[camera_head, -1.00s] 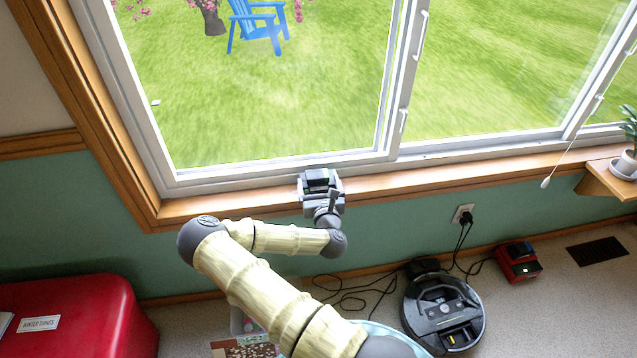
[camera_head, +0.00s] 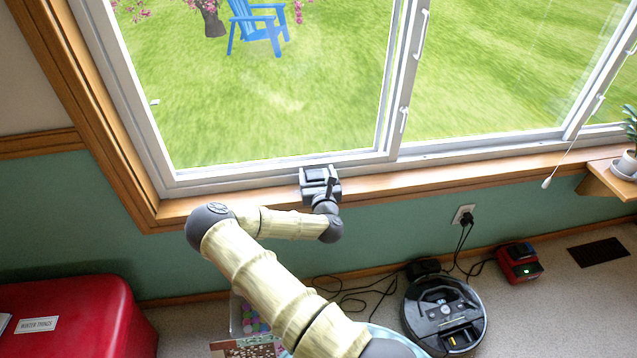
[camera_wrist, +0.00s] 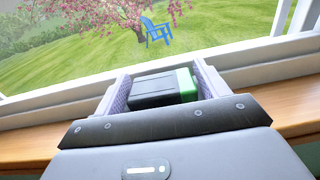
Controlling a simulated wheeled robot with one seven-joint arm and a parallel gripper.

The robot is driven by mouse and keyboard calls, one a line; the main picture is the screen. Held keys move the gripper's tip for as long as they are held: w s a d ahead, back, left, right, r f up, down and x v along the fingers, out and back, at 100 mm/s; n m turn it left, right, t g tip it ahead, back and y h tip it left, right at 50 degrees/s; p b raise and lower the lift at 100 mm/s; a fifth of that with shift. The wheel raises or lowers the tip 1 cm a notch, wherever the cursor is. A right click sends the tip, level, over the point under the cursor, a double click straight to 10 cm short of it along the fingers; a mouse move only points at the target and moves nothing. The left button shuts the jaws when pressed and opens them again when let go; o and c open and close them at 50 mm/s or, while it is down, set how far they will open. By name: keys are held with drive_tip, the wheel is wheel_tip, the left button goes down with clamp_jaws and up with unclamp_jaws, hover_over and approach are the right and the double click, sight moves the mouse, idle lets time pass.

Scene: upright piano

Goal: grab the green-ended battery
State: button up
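The battery (camera_wrist: 160,90) is a black block with a bright green end on its right, seen in the wrist view in front of the window. My gripper (camera_wrist: 162,88) has one finger at each end of it, and both fingers appear to press against it with no clear gap. In the head view my gripper (camera_head: 320,178) is at the wooden window sill (camera_head: 400,183), and the battery is a small dark shape between the fingers. The battery's underside is hidden, so I cannot tell whether it rests on the sill.
The window frame (camera_head: 280,172) stands close behind my gripper. A blind cord (camera_head: 556,165) hangs at the right, near a potted plant (camera_head: 628,160). Below are a robot vacuum (camera_head: 443,310), a red charger (camera_head: 519,262) and a red chest (camera_head: 75,310). The sill is bare on both sides.

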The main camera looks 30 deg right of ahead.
sight(317, 174)
drive_tip(key=c, duration=0.9)
wheel_tip(317, 174, up, 10)
drive_tip(key=shift+r+p, duration=0.1)
drive_tip(key=shift+p, duration=1.1)
drive_tip(key=shift+c, duration=0.2)
